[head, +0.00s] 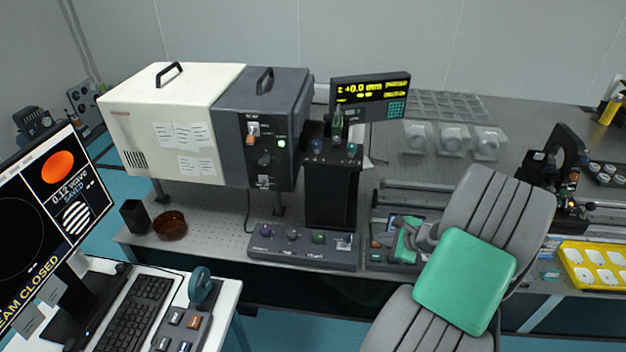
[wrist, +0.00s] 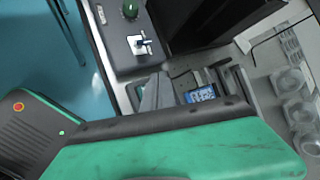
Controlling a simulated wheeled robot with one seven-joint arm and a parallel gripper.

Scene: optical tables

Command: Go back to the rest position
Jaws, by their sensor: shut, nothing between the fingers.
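My gripper (head: 407,241) shows in the head view as a small green and grey end over the front of the optical table (head: 215,228), just right of the knob panel. It is shut with nothing held. My arm, grey with a green panel, reaches up to it from the bottom right and covers part of the table front. In the wrist view my own green and dark casing fills the lower half.
A knob panel (head: 303,247) with a small lever (wrist: 140,44) lies close to my gripper. A black stand (head: 331,195), a lit display (head: 371,90) and a white-and-grey housing (head: 165,125) stand behind. Clear mounts (head: 452,140) and a yellow tray (head: 595,266) lie right.

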